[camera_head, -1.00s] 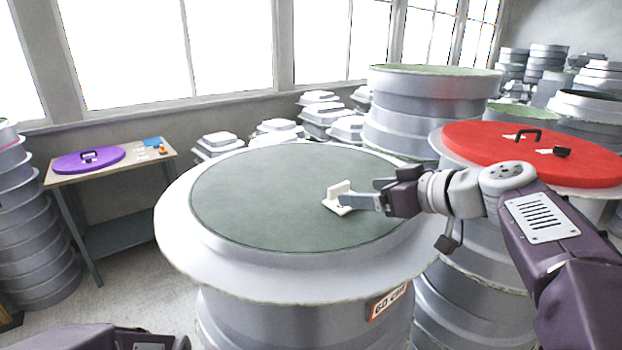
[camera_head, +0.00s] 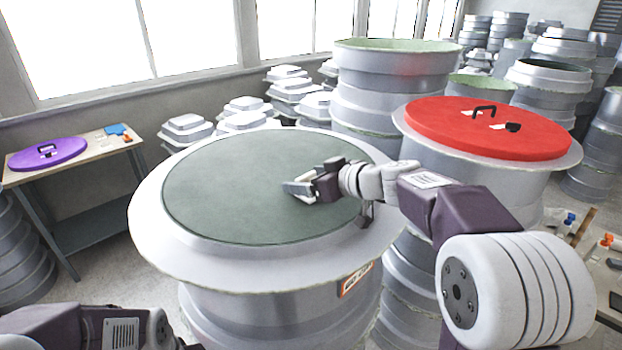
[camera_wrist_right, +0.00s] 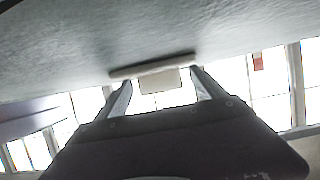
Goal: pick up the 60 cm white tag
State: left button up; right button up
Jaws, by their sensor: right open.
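The white tag (camera_wrist_right: 152,68) lies against the grey-green top (camera_head: 240,185) of the big round mould in front of me. In the wrist view it shows as a flat pale plate with an upright block (camera_wrist_right: 160,83). My right gripper (camera_head: 290,189) is low over the right part of that top. Its two fingers (camera_wrist_right: 158,90) are apart, one on each side of the block, with the tips close to the plate. I cannot tell whether they touch it. In the head view the gripper largely hides the tag. My left gripper is not in view.
The mould has a wide pale rim (camera_head: 150,220) and an orange-edged label (camera_head: 356,279). A red lid (camera_head: 480,125) with a black handle covers the mould at right. A table (camera_head: 70,168) with a purple lid (camera_head: 48,153) stands at left. Stacked moulds fill the back.

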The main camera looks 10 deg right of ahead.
aim_at(309, 175)
jog(key=shift+s+d, duration=0.1)
jog(key=shift+a+f, duration=0.1)
jog(key=shift+a, duration=0.1)
jog(key=c, duration=0.9)
jog(key=shift+c, duration=0.2)
jog(key=r, duration=0.3)
jog(key=r+b, duration=0.1)
jog(key=shift+w+d+r, duration=0.15)
jog(key=shift+w+d, duration=0.05)
jog(key=shift+d, duration=0.05)
jog(key=d+r+b, duration=0.1)
jog(key=d+r, duration=0.5)
jog(key=d, duration=0.5)
jog(key=shift+w+r, duration=0.4)
